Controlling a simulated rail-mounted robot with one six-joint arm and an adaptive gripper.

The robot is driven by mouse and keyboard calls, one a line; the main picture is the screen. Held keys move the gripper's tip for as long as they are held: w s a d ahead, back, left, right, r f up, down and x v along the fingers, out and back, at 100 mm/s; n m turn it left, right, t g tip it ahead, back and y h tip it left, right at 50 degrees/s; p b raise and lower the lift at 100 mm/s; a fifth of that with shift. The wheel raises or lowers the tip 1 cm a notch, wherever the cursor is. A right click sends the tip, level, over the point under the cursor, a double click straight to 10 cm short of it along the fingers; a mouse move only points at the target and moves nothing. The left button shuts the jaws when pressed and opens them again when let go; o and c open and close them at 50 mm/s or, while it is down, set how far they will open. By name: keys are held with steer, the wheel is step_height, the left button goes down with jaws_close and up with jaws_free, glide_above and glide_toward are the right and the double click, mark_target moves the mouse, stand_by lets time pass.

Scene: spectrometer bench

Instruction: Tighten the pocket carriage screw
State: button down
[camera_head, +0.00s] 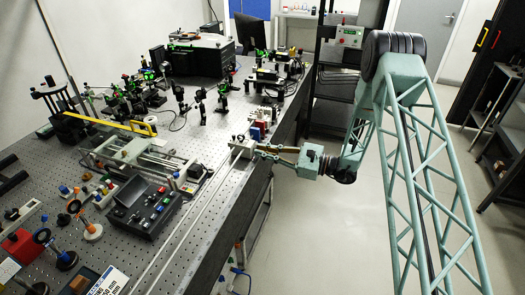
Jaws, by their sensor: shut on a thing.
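My gripper (263,151) reaches in from the right, over the front edge of the bench. The carriage screw is too small to make out and seems hidden between the fingertips. How far the screw is turned in does not show.
A dark control box (143,208) with coloured knobs stands left of the rail. Red and blue parts (258,130) stand close behind the fingertips. A framed stage (139,152) lies further left. The floor (300,215) right of the bench is clear.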

steer(key=shift+m+p, duration=1.9)
steer(key=shift+m, duration=4.5)
steer(key=c, duration=3)
jaws_free()
steer(key=shift+d, duration=0.15)
steer(key=v, duration=1.1)
steer(key=shift+d, duration=0.35)
